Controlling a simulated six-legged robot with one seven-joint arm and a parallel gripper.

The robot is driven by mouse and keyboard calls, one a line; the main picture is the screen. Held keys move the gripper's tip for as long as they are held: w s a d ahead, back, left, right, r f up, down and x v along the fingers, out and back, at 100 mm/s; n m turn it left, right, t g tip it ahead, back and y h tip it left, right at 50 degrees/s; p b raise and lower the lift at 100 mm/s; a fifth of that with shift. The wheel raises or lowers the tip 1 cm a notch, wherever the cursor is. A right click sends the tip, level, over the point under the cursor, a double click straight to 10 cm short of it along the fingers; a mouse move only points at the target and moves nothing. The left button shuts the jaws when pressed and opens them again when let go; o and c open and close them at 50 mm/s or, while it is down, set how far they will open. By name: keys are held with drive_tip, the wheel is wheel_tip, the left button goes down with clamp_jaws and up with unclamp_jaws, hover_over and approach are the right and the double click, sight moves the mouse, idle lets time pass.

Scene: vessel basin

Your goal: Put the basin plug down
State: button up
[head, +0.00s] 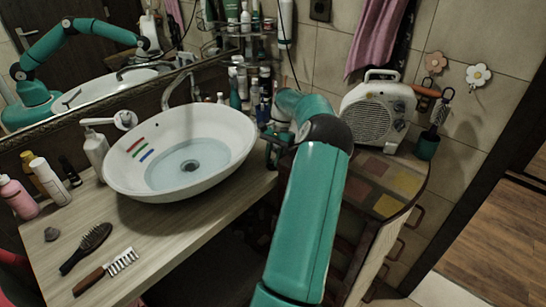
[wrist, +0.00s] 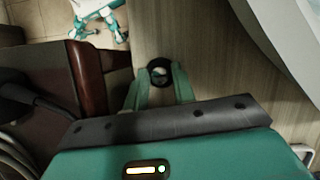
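In the wrist view, my gripper (wrist: 160,78) has its two green fingers on either side of a small dark round piece with a pale middle, which looks like the basin plug (wrist: 160,70). It sits at the fingertips, over the wooden counter. In the head view my gripper (head: 273,152) is just right of the white basin (head: 235,150), mostly hidden by my arm; the plug cannot be made out there. The basin holds shallow bluish water with a dark drain spot (head: 190,165). Its white rim also shows at the right of the wrist view (wrist: 285,35).
The counter (head: 150,225) is bare in front of the basin. Bottles (head: 245,85) crowd behind; a white heater (head: 378,110) stands right.

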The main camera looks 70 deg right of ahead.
drive_tip(key=shift+o, duration=1.1)
drive_tip(key=v, duration=1.2)
drive_tip(key=shift+r, duration=0.2)
